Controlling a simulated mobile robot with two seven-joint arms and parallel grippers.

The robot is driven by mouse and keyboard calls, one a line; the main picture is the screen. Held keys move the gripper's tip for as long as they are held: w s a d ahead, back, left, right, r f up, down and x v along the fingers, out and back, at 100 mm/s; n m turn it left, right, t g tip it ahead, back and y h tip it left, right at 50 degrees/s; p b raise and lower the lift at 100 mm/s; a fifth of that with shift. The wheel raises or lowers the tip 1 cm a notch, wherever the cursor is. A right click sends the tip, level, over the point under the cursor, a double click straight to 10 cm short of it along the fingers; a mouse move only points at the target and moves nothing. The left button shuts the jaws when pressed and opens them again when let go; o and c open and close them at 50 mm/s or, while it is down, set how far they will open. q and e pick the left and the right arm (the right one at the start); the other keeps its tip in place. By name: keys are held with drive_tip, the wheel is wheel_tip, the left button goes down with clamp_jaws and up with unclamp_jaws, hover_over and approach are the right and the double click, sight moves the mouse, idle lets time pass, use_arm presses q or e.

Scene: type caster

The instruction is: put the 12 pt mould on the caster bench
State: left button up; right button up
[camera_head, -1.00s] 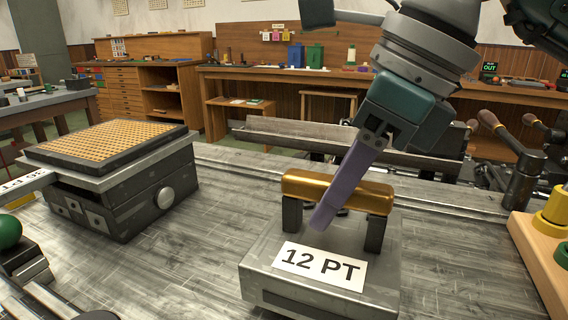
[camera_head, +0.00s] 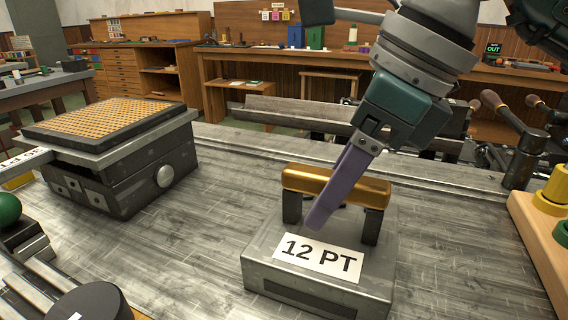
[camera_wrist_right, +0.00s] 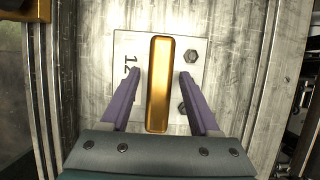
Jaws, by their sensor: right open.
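The 12 pt mould (camera_head: 318,272) is a grey metal block with a white "12 PT" label and a brass handle bar (camera_head: 336,184) on two dark posts. It stands upright on the grey metal bench top (camera_head: 215,215). My right gripper (camera_head: 322,218) reaches down over the handle with purple fingers. In the right wrist view the open fingers (camera_wrist_right: 159,103) lie on either side of the brass bar, with a gap on both sides. The bar does not appear gripped. My left gripper is not in view.
A dark machine block with a yellow gridded top (camera_head: 105,128) stands at left. A wooden board with yellow and green knobs (camera_head: 535,240) is at right. Levers (camera_head: 510,125) and a metal trough (camera_head: 300,115) lie behind. Bench surface around the mould is clear.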

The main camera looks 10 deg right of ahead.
drive_tip(key=shift+r, duration=0.2)
drive_tip(key=p+v, duration=0.1)
drive_tip(key=v, duration=1)
drive_tip(key=shift+s+d+r, duration=0.1)
drive_tip(key=shift+r, duration=0.3)
